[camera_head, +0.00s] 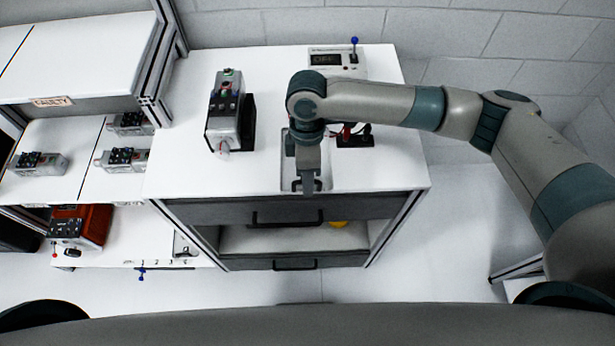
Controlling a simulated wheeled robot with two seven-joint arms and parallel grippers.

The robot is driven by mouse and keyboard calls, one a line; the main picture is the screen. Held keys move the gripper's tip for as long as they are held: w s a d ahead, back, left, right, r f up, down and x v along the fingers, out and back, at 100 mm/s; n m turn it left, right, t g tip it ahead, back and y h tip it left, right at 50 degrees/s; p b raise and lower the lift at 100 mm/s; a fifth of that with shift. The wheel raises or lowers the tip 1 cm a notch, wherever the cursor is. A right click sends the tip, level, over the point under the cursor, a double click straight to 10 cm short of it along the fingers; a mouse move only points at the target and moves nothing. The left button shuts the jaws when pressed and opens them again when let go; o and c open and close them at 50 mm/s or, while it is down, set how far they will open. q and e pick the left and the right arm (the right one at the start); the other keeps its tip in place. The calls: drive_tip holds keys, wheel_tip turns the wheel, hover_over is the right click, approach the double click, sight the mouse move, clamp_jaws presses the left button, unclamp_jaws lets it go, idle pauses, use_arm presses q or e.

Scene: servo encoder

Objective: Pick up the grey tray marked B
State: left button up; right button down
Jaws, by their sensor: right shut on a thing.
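A shallow grey tray (325,172) lies near the front edge of the white worktop, below the right arm. My right gripper (308,184) reaches down over the tray's front part and is shut on it, by the look of it at the front rim. The arm and wrist hide much of the tray's middle and back, and no letter B can be read on it. The tray appears to be still on or very close to the worktop. My left gripper is out of view.
A grey device in a black stand (225,115) stands left of the tray. A small black base with red parts (355,138) sits right of it, and a control box with a blue-knobbed lever (338,60) at the back. Drawers (287,212) are below. A FAULTY-labelled shelf (53,102) is at left.

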drive_tip(key=shift+w+r, duration=0.1)
drive_tip(key=shift+r, duration=0.25)
wheel_tip(320, 180, up, 2)
drive_tip(key=shift+r+b, duration=0.1)
drive_tip(key=shift+b, duration=0.75)
drive_tip(key=s+d+r+b, duration=0.3)
drive_tip(key=s+d+r, duration=0.2)
drive_tip(key=s, duration=0.5)
wheel_tip(320, 180, up, 3)
drive_tip(key=shift+s+d+f, duration=0.15)
drive_tip(key=shift+d+f, duration=0.05)
drive_tip(key=shift+d, duration=0.2)
